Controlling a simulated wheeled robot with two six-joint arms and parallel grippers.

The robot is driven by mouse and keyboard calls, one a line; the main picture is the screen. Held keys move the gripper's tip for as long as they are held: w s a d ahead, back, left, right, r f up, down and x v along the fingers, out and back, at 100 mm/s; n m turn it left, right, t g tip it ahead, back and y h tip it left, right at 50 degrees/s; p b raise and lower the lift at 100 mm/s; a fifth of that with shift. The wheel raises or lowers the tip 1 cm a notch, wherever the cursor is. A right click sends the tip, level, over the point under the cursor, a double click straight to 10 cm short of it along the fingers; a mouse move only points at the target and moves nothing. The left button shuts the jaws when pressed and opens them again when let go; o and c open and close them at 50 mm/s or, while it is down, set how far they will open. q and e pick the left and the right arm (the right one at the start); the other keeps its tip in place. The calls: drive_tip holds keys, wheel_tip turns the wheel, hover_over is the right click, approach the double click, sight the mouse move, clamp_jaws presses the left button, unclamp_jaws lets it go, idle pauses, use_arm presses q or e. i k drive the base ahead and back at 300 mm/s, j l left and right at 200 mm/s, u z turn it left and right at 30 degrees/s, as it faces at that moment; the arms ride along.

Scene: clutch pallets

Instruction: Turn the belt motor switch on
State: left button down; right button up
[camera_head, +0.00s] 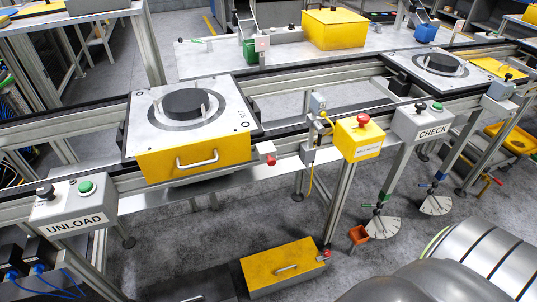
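A yellow switch box (359,138) with a red knob (363,120) on top is mounted at the front of the conveyor, right of centre. It has a small white label on its front that is too small to read surely. A small grey box (318,103) with a yellow cable sits just left of it. I cannot tell the switch's on or off state. Neither of my grippers shows in the head view.
A grey UNLOAD box (74,209) and a grey CHECK box (423,122) each carry a black knob and a green button. A pallet (189,122) with a yellow handled front sits on the conveyor; another (438,70) is farther right. A yellow drawer-like box (284,268) is low in front.

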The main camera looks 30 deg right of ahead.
sight(362, 119)
drive_tip(key=z, duration=1.7)
drive_tip(key=j+z, duration=0.35)
